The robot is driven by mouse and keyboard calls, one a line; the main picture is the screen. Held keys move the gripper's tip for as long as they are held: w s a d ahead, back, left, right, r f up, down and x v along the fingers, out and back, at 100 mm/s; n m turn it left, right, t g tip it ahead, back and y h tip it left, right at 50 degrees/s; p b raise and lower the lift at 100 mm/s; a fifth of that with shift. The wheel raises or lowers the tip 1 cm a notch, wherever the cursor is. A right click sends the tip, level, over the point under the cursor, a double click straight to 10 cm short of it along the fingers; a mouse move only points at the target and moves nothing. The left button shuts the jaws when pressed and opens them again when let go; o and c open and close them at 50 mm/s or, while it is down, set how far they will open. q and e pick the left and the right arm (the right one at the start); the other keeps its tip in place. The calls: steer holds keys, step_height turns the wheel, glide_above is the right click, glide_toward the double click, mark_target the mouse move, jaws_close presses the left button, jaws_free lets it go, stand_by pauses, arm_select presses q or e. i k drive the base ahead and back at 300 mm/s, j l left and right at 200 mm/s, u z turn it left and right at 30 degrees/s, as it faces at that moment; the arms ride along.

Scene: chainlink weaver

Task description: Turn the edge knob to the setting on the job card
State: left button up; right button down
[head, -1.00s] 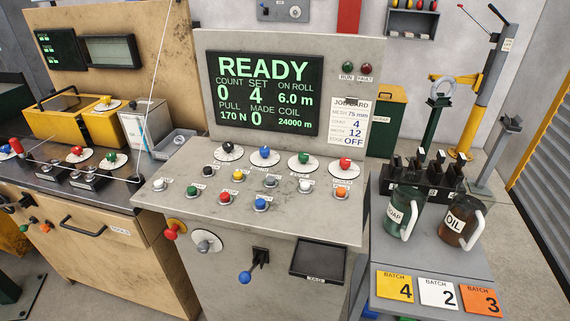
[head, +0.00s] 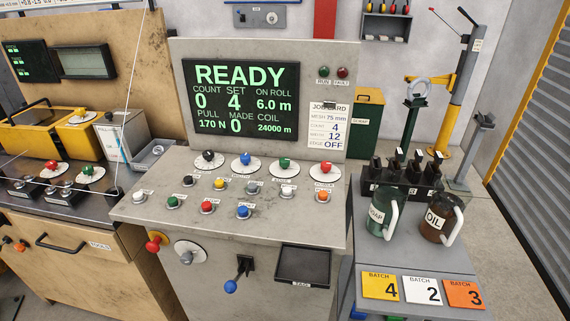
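The job card (head: 328,126) on the right of the control panel reads mesh 75 mm, a line with 4, width 12 and edge OFF. Along the back of the console top, several knobs sit on white round dials: black (head: 208,156), blue (head: 245,158), green (head: 284,163) and red (head: 323,166). The small labels below them are too small to read surely, so I cannot tell for certain which is the edge knob or its setting. Neither of my grippers is in view.
The screen (head: 240,100) reads READY, count 0, set 4. Push buttons stand in front of the dials. A red knob (head: 154,244) and a blue-ended lever (head: 231,286) stick out of the console front. A side table (head: 400,258) at right holds soap and oil jugs.

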mark_target(284, 162)
steer(key=i+j+z, duration=0.15)
steer(key=j+z, duration=1)
steer(key=j, duration=0.15)
steer(key=i, duration=0.05)
